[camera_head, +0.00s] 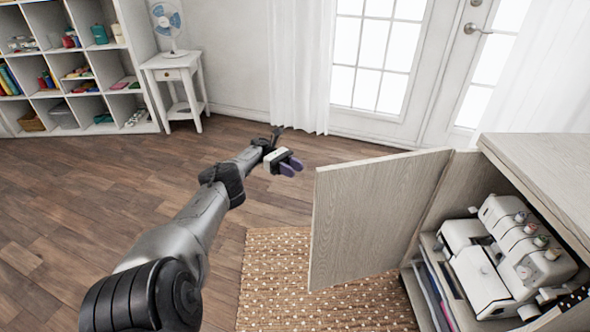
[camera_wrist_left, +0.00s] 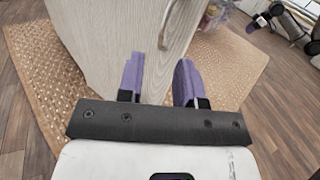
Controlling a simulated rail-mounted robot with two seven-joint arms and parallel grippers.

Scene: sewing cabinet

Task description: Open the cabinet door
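The cabinet door (camera_head: 370,215) is a pale wood-grain panel, swung well open on the left side of the cabinet (camera_head: 555,165). My left gripper (camera_head: 291,166) is to the left of the door's free edge, apart from it in the head view. In the left wrist view its two purple fingers (camera_wrist_left: 160,80) are spread with nothing between them. The door (camera_wrist_left: 105,35) fills the upper left there, with a metal handle (camera_wrist_left: 167,25) beyond the fingers. My right gripper seems to show small at the upper right (camera_wrist_left: 259,21); its fingers are too small to read.
A white sewing machine (camera_head: 500,255) stands inside the open cabinet. A dotted woven rug (camera_head: 270,290) lies under the door. A small white table (camera_head: 177,75) with a fan and shelves (camera_head: 70,90) stand at the back left. The wooden floor between is clear.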

